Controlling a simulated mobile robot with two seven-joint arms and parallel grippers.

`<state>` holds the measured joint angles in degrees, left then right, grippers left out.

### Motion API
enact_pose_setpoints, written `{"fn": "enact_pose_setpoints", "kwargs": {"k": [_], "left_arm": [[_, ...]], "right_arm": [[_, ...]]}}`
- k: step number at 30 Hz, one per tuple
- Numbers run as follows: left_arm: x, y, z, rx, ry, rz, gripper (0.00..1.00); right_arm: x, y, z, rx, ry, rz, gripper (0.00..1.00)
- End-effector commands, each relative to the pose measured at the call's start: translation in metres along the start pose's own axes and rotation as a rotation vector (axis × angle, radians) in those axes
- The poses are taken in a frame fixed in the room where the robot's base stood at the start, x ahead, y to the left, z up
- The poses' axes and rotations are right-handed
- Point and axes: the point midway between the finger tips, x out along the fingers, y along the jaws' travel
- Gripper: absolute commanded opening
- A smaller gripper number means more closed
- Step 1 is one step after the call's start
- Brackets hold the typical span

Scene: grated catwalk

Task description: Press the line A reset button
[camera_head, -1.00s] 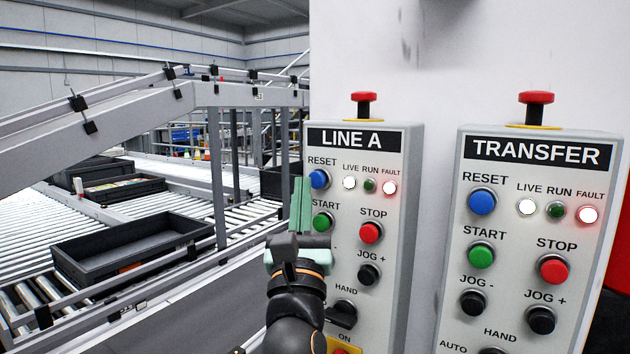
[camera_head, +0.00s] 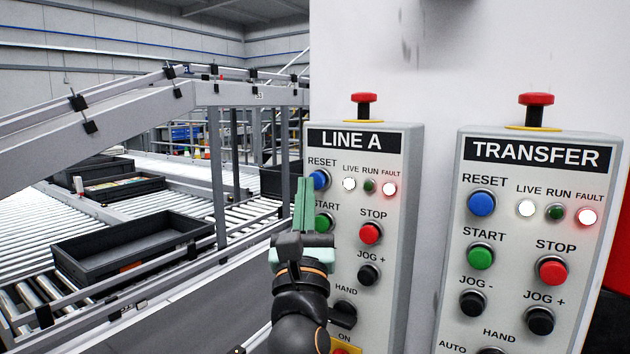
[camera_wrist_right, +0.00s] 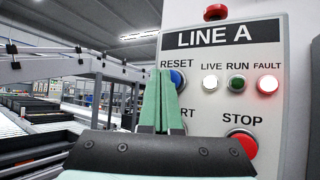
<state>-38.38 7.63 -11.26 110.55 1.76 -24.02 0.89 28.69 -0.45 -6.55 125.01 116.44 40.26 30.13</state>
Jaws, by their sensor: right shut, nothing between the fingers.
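The LINE A box (camera_head: 394,240) stands upright on the white wall, with its blue reset button (camera_head: 321,179) at the upper left. My right gripper (camera_head: 306,182) is shut and empty, its green fingers pointing up just in front of the box's left edge. The fingertips overlap the left part of the reset button in the head view. In the right wrist view the fingers (camera_wrist_right: 161,85) cover part of the blue button (camera_wrist_right: 178,79); I cannot tell whether they touch it. The LIVE lamp (camera_head: 349,183) is white and the FAULT lamp (camera_head: 389,188) glows with a red rim. My left gripper is not in view.
The green start button (camera_head: 324,222) is close below, partly behind the fingers. The red stop button (camera_head: 370,233) is to its right. A similar TRANSFER box (camera_head: 598,240) stands further right. A conveyor with black totes (camera_head: 130,250) lies to the left.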

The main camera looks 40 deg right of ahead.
Motion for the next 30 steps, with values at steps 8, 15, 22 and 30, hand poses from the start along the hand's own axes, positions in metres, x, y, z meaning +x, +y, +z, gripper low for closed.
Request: {"fn": "enact_pose_setpoints", "kwargs": {"k": [8,15,22,30], "left_arm": [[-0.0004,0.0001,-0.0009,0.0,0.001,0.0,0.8],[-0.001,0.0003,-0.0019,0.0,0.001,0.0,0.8],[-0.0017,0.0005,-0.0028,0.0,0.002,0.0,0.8],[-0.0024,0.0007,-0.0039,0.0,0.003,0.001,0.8]], "right_arm": [[0.0013,-0.0009,-0.0007,0.0,0.0,0.0,0.0],[0.0034,-0.0023,-0.0023,0.0,0.0,0.0,0.0],[0.0053,-0.0036,-0.0037,0.0,0.0,0.0,0.0],[0.0075,-0.0051,-0.0055,0.0,0.0,0.0,0.0]]}}
